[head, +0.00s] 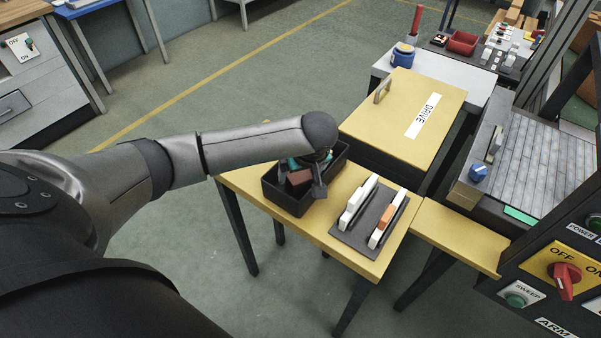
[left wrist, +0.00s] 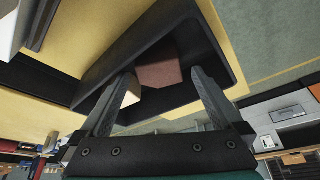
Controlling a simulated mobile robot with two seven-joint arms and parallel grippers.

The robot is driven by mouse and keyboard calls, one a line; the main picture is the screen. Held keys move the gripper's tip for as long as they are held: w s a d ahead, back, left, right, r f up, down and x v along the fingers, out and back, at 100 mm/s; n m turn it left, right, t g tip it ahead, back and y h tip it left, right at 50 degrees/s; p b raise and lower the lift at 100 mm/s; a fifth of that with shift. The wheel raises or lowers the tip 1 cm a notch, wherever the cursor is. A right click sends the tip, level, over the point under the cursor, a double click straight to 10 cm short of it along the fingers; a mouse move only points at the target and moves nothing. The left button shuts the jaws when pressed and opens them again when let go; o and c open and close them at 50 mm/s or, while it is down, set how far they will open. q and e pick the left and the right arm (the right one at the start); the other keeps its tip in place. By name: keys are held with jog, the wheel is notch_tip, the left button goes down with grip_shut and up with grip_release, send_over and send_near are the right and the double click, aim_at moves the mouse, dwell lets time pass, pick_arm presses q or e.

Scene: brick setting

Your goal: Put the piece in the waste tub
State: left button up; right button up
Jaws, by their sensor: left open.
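A black open tub (head: 281,199) stands on the yellow table; it fills the upper middle of the left wrist view (left wrist: 226,45). A reddish-brown brick piece (head: 298,179) is inside it, and it also shows in the left wrist view (left wrist: 158,74). My left gripper (head: 303,176) reaches down over the tub. Its fingers (left wrist: 162,76) are open and apart, with the brown piece showing between and beyond them. A cream-coloured piece (left wrist: 131,93) shows beside one finger; whether it touches that finger I cannot tell. My right gripper is in neither view.
A dark plate (head: 352,237) with two white holders, one with an orange part, lies right of the tub. A yellow box marked DRIVE (head: 405,97) stands behind. A control panel (head: 565,275) is at the lower right. Green floor (head: 200,240) lies open at the left.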

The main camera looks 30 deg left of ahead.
pick_arm(q)
jog(key=p+v, duration=0.2)
jog(key=v, duration=0.9)
jog(key=shift+p, duration=0.35)
